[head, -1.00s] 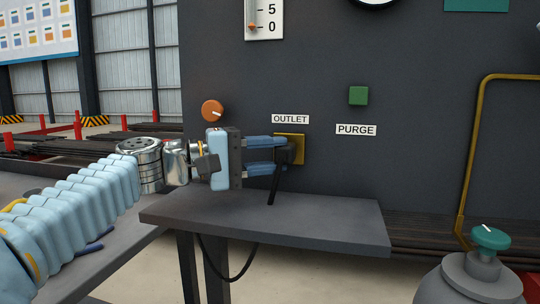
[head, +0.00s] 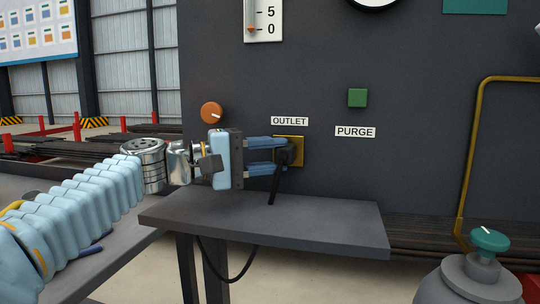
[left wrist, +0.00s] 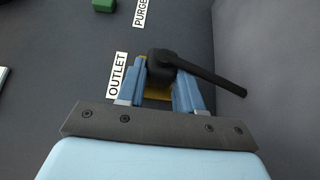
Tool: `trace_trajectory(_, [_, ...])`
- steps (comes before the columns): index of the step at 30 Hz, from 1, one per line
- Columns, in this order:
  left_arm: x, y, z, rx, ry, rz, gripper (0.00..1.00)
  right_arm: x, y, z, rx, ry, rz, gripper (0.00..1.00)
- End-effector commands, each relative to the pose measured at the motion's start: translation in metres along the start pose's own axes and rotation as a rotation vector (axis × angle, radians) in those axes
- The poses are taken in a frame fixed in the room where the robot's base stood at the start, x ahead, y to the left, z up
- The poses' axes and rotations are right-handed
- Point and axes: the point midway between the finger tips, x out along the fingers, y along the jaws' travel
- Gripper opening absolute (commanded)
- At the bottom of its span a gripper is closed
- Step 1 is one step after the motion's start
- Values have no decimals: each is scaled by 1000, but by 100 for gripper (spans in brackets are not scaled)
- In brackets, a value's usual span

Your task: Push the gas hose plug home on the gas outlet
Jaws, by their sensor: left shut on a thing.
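The gas hose plug (head: 286,153) is black, with its hose hanging down from it. It is at the brass-coloured gas outlet (head: 299,151), a square plate on the dark panel under the OUTLET label. My left gripper (head: 281,156) is shut on the plug from the left, one blue finger above and one below. In the left wrist view the plug (left wrist: 161,66) sits between the fingertips, in front of the yellow outlet plate (left wrist: 157,94), and covers most of it. I cannot tell whether the plug is fully seated. My right gripper is not in view.
A grey shelf (head: 265,222) juts out below the outlet, and the hose loops under it. An orange knob (head: 211,112) is left of the outlet. A green button (head: 357,97) is above the PURGE label (head: 355,132). A gas cylinder with a teal valve (head: 490,240) stands at lower right.

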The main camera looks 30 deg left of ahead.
Motion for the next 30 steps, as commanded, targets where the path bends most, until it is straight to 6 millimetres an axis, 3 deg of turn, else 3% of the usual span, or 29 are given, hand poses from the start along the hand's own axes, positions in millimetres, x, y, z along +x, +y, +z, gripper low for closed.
trace_trajectory(2, [1,0,-2,0,0,0,0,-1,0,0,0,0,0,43])
trace_trajectory(3, [1,0,-1,0,0,0,41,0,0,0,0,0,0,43])
trace_trajectory(8, [1,0,-1,0,0,0,65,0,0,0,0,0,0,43])
trace_trajectory(20, [-8,-1,-2,1,2,0,65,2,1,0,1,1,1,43])
trace_trajectory(30, [-78,-1,-1,2,3,2,65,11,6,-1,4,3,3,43])
